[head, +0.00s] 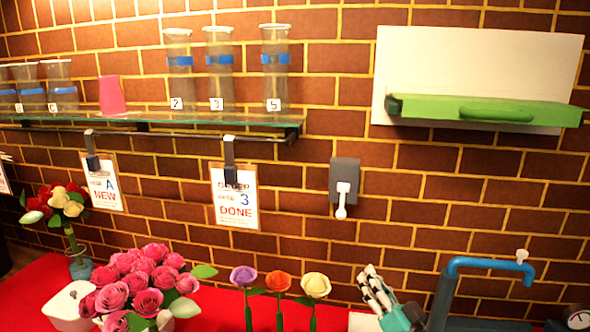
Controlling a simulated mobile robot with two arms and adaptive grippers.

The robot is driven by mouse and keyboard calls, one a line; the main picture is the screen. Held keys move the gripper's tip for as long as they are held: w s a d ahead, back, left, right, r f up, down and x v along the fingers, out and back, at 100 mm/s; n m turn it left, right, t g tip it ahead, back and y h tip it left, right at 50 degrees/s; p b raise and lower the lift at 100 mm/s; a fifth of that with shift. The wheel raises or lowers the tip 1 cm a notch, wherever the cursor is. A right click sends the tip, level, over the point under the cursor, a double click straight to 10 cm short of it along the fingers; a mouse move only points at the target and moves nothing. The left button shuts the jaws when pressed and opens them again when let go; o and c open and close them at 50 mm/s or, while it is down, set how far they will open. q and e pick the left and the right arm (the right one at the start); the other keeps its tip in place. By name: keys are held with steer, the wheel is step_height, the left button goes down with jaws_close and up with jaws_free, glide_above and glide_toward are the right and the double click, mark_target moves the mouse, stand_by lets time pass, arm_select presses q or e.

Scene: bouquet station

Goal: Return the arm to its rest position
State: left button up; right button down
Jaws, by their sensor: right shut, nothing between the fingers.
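My right gripper (369,274) shows at the bottom, right of centre, with pale, dark-banded fingers pointing up and a teal body cut off by the lower edge. Its fingers are together and hold nothing. It stands to the right of three single flowers, purple (244,277), orange (278,282) and yellow (315,285), apart from them as seen here. My left gripper is not in view.
A bunch of pink roses (145,285) and a small mixed bouquet (65,205) stand at left on a red surface (232,312). A blue tap (490,263) rises right of the gripper. A glass shelf (190,121) holds clear vases; a green fold-out ledge (425,107) juts from the brick wall.

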steer(key=s+d+f+g+h, duration=0.2)
steer(key=s+f+g+h, duration=0.55)
steer(key=s+f, duration=0.8)
steer(key=s+d+f+n+g+h, duration=0.1)
steer(key=s+f+g, duration=0.3)
steer(key=s, duration=0.6)
steer(key=s+d+f+n+g, duration=0.1)
steer(key=s+f+g, duration=0.3)
steer(key=s, duration=0.7)
step_height(320, 180, down, 29)
steer(key=g+b, duration=0.2)
steer(key=b, duration=0.3)
steer(key=s+d+f+b, duration=0.1)
steer(key=s+f+b, duration=0.1)
steer(key=s+f, duration=0.6)
steer(key=s+d+f+g+b, duration=0.1)
steer(key=s+d+f+b, duration=0.1)
steer(key=s+f, duration=0.7)
step_height(320, 180, down, 6)
steer(key=shift+s+r+n+b, duration=0.25)
steer(key=shift+s+n+b, duration=0.05)
steer(key=shift+b, duration=0.15)
